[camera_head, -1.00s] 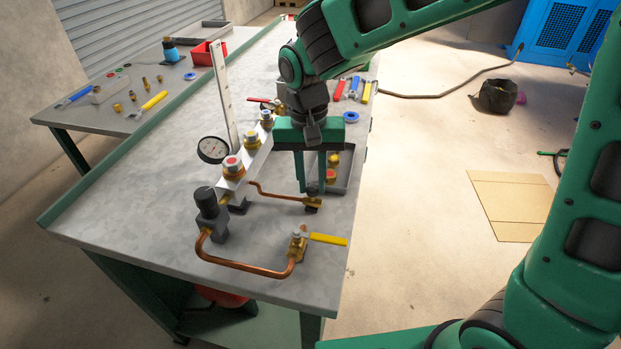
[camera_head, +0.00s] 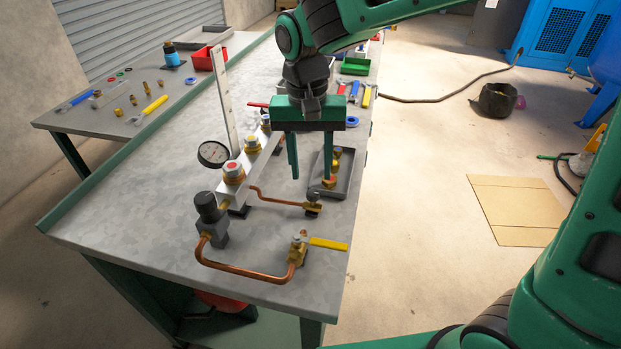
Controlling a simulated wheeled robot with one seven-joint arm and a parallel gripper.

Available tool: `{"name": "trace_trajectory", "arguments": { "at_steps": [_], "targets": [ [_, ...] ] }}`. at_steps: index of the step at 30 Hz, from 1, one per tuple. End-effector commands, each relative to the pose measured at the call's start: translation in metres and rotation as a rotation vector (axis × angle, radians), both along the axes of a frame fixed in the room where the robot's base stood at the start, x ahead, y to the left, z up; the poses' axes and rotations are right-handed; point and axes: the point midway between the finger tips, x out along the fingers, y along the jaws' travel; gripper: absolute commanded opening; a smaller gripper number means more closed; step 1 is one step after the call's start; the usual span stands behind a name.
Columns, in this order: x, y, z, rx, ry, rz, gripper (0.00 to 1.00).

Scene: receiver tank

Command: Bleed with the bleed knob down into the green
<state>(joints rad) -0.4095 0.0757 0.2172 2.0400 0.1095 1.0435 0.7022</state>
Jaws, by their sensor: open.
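My gripper (camera_head: 310,180) is open and points down over the right side of the bench. Its fingertips appear just above and beyond a small dark knob on a brass fitting (camera_head: 313,204), at the end of a thin copper pipe; this may be the bleed knob. Nothing shows between the fingers. The round pressure gauge (camera_head: 213,154) stands left of the silver manifold block (camera_head: 262,157); its needle and any green zone are too small to read. A black-capped regulator (camera_head: 208,206) stands at the manifold's near end.
A yellow-handled valve (camera_head: 327,243) and a copper pipe (camera_head: 245,271) lie nearest. A grey tray (camera_head: 342,186) with brass parts is just right of the fingers. A tall white strip (camera_head: 223,100) stands behind the gauge. The bench's left half (camera_head: 140,200) is clear.

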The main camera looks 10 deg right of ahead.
Motion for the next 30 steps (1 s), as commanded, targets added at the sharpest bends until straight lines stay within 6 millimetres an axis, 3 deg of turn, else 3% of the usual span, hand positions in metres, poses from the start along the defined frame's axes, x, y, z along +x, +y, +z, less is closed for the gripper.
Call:
{"name": "trace_trajectory", "arguments": {
  "at_steps": [3,9,23,26,29,30],
  "targets": [
    [0.001,0.001,0.022,0.001,-0.003,-0.001,0.42],
    [0.002,0.002,0.047,0.001,-0.002,0.0,0.42],
    [0.002,0.001,0.055,0.0,0.0,-0.001,0.42],
    [0.003,-0.013,0.055,-0.004,-0.003,-0.015,0.42],
    [0.003,-0.052,0.054,-0.012,-0.008,-0.049,0.42],
    [0.001,-0.074,0.054,-0.016,-0.01,-0.068,0.42]
  ]
}}
